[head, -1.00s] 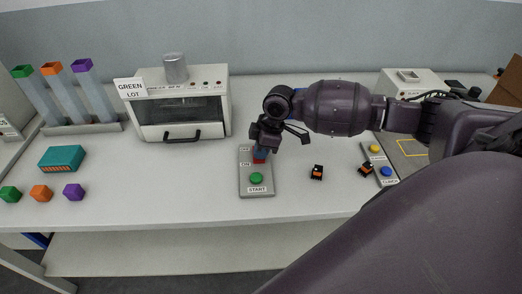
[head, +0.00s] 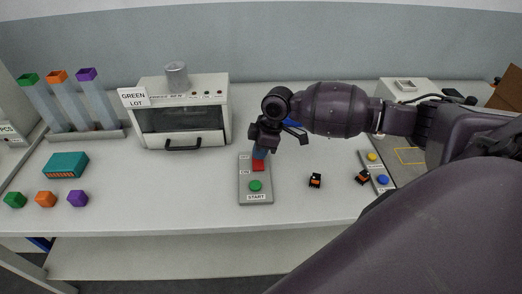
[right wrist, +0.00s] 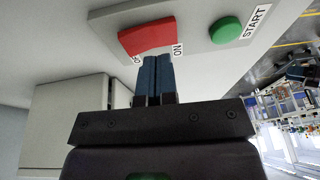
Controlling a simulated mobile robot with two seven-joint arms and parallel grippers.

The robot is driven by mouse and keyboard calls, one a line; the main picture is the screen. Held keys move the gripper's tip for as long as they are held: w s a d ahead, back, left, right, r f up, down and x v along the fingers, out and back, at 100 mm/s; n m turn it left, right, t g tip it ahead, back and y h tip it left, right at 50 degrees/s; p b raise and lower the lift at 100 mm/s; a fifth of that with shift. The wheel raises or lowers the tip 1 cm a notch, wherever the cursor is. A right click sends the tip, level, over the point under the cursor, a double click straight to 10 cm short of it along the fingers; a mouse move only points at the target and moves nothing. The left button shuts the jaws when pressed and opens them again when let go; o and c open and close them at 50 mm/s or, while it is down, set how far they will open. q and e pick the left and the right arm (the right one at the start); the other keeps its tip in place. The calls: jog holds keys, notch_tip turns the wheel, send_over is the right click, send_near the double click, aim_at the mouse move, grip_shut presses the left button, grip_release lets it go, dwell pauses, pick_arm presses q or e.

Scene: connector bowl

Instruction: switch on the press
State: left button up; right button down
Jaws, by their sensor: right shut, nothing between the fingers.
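A grey control box (head: 243,192) lies on the table in the middle of the head view. It has a red rocker switch (head: 258,165) with ON and OFF labels, and a green START button (head: 255,186). My right gripper (head: 260,154) is shut and empty, with its blue fingers just behind the red switch on the OFF side. In the right wrist view the closed fingertips (right wrist: 154,58) are beside the red switch (right wrist: 147,37) and partly cover the OFF label; I cannot tell whether they touch it. The green button (right wrist: 225,30) is clear of them. My left gripper is out of view.
A white machine (head: 137,91) with a dark window, handle and GREEN LOT sign stands behind left. Two small black-orange connectors (head: 315,180) (head: 363,177) lie to the right. A teal box (head: 65,165) and coloured blocks are at left. Another button panel (head: 378,170) is right.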

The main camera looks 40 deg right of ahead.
notch_tip(320, 180, up, 3)
jog(key=shift+s+a+f+p, duration=0.1)
jog(key=shift+f+p, duration=0.05)
jog(key=shift+p, duration=1.1)
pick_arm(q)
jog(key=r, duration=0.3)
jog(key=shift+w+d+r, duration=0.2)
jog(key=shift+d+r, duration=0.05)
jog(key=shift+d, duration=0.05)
pick_arm(e)
jog(key=s+a+v, duration=0.1)
jog(key=s+v, duration=0.1)
jog(key=v, duration=0.7)
jog(key=shift+r, duration=0.3)
jog(key=shift+f, duration=0.1)
